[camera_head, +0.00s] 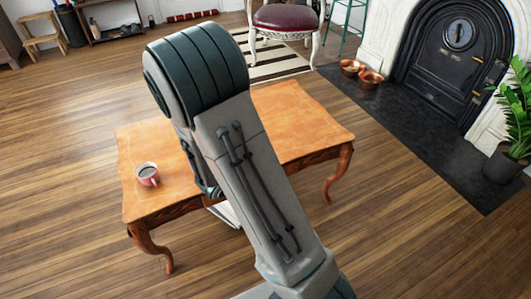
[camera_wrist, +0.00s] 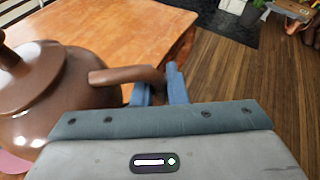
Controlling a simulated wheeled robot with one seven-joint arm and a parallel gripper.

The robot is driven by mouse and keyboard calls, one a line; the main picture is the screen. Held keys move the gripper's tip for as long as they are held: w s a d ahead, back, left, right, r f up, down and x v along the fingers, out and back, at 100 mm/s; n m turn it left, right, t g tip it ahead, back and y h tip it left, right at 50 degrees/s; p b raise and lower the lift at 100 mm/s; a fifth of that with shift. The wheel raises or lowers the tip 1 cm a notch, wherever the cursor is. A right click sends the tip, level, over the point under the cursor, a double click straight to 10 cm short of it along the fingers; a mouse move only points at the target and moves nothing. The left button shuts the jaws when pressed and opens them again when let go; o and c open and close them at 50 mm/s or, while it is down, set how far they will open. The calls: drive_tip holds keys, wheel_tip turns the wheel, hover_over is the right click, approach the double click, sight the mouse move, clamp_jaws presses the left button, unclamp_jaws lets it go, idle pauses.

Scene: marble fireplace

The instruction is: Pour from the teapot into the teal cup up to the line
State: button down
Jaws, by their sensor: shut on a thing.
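A brown teapot (camera_wrist: 45,90) with a lid and knob shows at the left of the wrist view. Its side handle (camera_wrist: 120,75) reaches right between the blue fingers of my gripper (camera_wrist: 158,88), which is shut on it. A pink cup (camera_head: 148,174) stands upright on the left of the wooden table; its inside looks dark. A pink patch (camera_wrist: 12,162) shows below the teapot in the wrist view, mostly hidden. In the head view my arm hides the teapot and gripper. I see no teal cup, and no fill line can be made out.
The wooden table (camera_head: 300,115) has bare room at its right; my arm covers its middle. A chair (camera_head: 285,18) stands behind it. Copper bowls (camera_head: 371,80) sit by the fireplace (camera_head: 450,50), and a potted plant (camera_head: 503,165) stands at the right.

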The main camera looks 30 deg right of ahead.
wheel_tip(320, 180, up, 4)
drive_tip(key=p, duration=0.2)
drive_tip(key=n+p, duration=0.1)
drive_tip(key=p, duration=0.1)
drive_tip(key=shift+w+f+g+h+p, duration=0.15)
drive_tip(key=shift+f+g+h+p, duration=0.15)
drive_tip(key=shift+g+h, duration=0.1)
drive_tip(key=shift+a+r+n+p, duration=0.15)
drive_tip(key=shift+r+n+p, duration=0.15)
drive_tip(key=shift+p, duration=0.15)
idle(1.9)
idle(0.4)
